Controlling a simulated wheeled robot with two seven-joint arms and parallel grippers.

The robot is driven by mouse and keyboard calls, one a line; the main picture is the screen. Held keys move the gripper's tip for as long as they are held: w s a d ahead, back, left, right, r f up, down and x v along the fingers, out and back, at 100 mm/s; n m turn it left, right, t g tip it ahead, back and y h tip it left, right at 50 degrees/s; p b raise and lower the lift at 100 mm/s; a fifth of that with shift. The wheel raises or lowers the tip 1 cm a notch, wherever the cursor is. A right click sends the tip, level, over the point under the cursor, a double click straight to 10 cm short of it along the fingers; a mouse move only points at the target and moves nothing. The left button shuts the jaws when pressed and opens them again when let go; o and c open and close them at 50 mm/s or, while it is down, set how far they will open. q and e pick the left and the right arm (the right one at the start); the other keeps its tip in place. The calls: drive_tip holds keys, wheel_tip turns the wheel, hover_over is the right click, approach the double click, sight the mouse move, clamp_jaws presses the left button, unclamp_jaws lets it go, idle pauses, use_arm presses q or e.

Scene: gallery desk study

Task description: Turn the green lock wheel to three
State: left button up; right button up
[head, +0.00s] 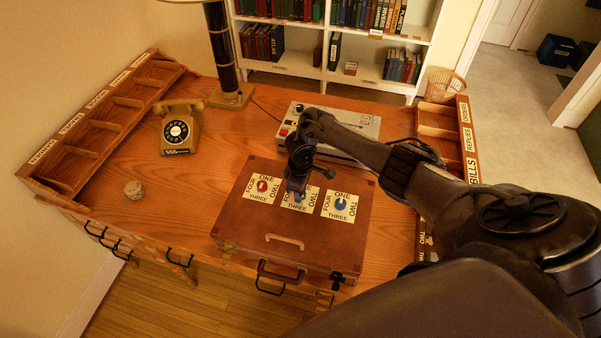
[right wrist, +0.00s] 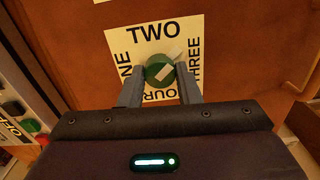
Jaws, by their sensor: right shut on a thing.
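The brown case (head: 225,215) lies on the desk with three lock wheels on its lid, each on a cream card with ONE, TWO, THREE and FOUR around it. The green lock wheel (right wrist: 157,74) is the middle one; in the head view my gripper largely covers it. My right gripper (right wrist: 160,72) is shut on the green wheel, one finger on each side. In the right wrist view, the wheel's white bar slants to the upper right, towards the corner between TWO and THREE. The red wheel (head: 263,186) and blue wheel (head: 341,203) flank it. My left gripper is out of view.
A grey box with buttons (head: 366,124) stands behind the case, under my right arm. A telephone (head: 180,130), a lamp (head: 232,96) and a small round cork-like object (head: 133,189) are to the left. Labelled pigeonhole racks (head: 100,110) line both desk sides.

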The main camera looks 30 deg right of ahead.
drive_tip(key=m, duration=0.3)
drive_tip(key=shift+m, duration=0.4)
drive_tip(key=m, duration=0.4)
drive_tip(key=shift+m, duration=0.3)
drive_tip(key=o, duration=1)
